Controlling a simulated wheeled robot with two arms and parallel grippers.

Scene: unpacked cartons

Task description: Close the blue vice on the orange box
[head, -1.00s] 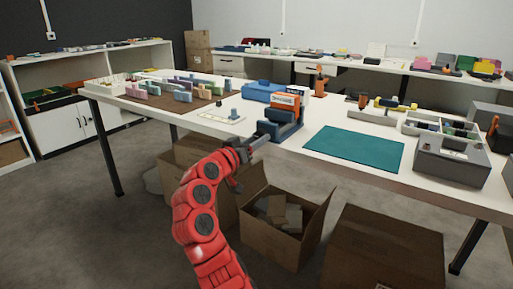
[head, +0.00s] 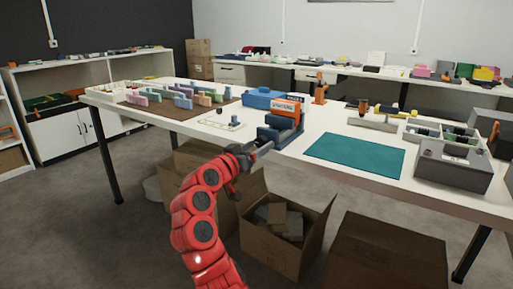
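The blue vice (head: 279,135) stands at the near edge of the white table. The orange box (head: 286,109) with a pale label sits upright in it, its lower part hidden by the vice. At this size I cannot tell whether the jaws touch the box. My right gripper (head: 263,149), at the end of my red arm, is at the front left of the vice, by its near end. Its fingers are small and dark, and whether they are open or shut on a part of the vice does not show. My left gripper is not in view.
A teal mat (head: 355,154) lies right of the vice, and a blue case (head: 268,98) lies behind it. A white tray (head: 222,120) is to the left. A grey box (head: 452,172) stands at the right. An open carton (head: 278,245) is on the floor below.

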